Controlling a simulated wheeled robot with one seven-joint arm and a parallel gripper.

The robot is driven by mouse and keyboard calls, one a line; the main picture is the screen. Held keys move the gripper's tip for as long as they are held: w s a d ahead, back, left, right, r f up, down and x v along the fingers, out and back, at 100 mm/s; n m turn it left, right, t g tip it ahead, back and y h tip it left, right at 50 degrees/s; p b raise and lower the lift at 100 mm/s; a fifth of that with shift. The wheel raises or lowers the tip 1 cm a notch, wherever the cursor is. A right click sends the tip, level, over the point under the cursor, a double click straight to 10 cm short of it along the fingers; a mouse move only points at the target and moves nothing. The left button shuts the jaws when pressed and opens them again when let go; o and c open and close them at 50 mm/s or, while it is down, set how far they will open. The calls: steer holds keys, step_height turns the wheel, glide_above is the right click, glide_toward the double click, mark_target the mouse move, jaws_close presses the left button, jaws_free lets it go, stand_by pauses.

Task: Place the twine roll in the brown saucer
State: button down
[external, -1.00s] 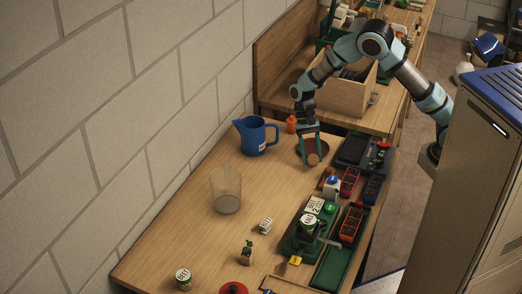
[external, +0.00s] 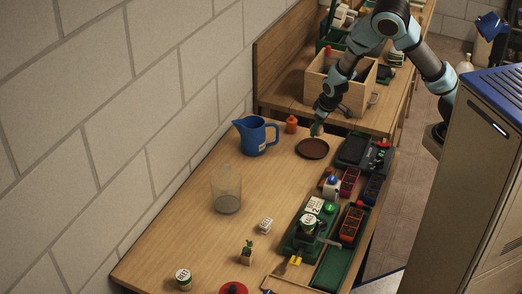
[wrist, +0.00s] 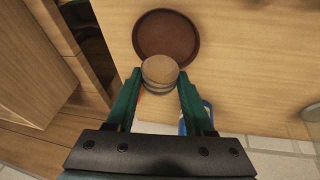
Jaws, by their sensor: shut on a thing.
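The brown saucer (external: 312,149) is a round dark dish, flat and empty on the wooden table. It also shows at the top of the wrist view (wrist: 180,35). My gripper (wrist: 160,85) is shut on the twine roll (wrist: 159,72), a short tan cylinder with a pale flat top and banded side. In the wrist view the roll overlaps the saucer's near rim; how high it is above the table I cannot tell. In the external view my gripper (external: 317,130) is tilted just behind the saucer, and the roll cannot be made out there.
A blue jug (external: 256,136) and a small orange bottle (external: 291,124) stand left of the saucer. A dark tray (external: 355,151) lies close on its right. A wooden crate (external: 345,90) stands behind my gripper. The table in front of the saucer is clear.

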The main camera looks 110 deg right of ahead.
steer(key=shift+s+d+r+n+t+p, duration=0.1)
steer(key=shift+d+r+n+t+p, duration=0.2)
steer(key=shift+d+r+n, duration=0.15)
steer(key=shift+s+d+r+n+t+p, duration=0.1)
steer(key=shift+d+r+n+t+p, duration=0.2)
steer(key=shift+r, duration=0.25)
steer(key=b, duration=1)
glide_toward(310, 149)
steer(key=x, duration=0.5)
steer(key=shift+s+f, duration=0.1)
steer(key=shift+s, duration=0.05)
steer(key=shift+p, duration=0.3)
steer(key=shift+c, duration=1)
jaws_free()
step_height(310, 149, up, 7)
steer(key=p, duration=0.7)
